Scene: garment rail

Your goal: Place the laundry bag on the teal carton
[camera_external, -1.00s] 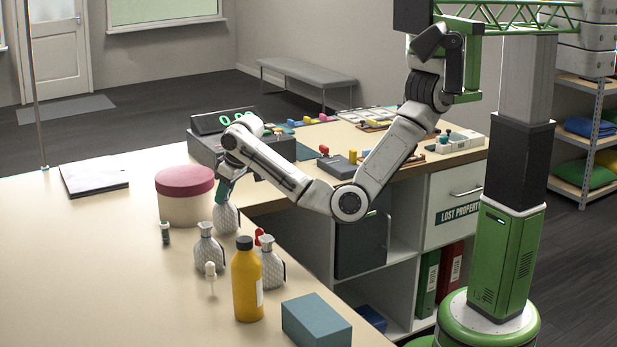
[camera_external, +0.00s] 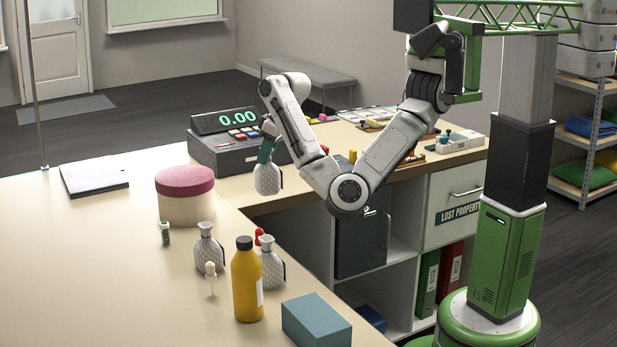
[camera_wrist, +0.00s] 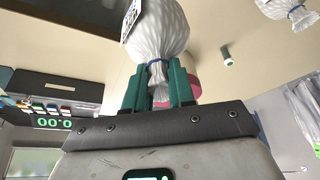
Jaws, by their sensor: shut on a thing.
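My gripper (camera_external: 265,153) is shut on the neck of a grey-white laundry bag (camera_external: 267,180), which hangs below it near the cash register. In the wrist view the green fingers (camera_wrist: 159,85) pinch the gathered neck of the bag (camera_wrist: 160,32) at a blue tie, and a tag shows beside it. The teal carton (camera_external: 316,322) sits at the counter's near right edge, well away from the held bag; its top looks bare. Two similar bags, one at the left (camera_external: 206,250) and one at the right (camera_external: 272,270), stand on the counter.
A small dropper bottle (camera_external: 211,275), a dark green vial (camera_external: 165,234) and a round box with a pink lid (camera_external: 185,190) are near. The cash register (camera_external: 235,155) is behind the gripper.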

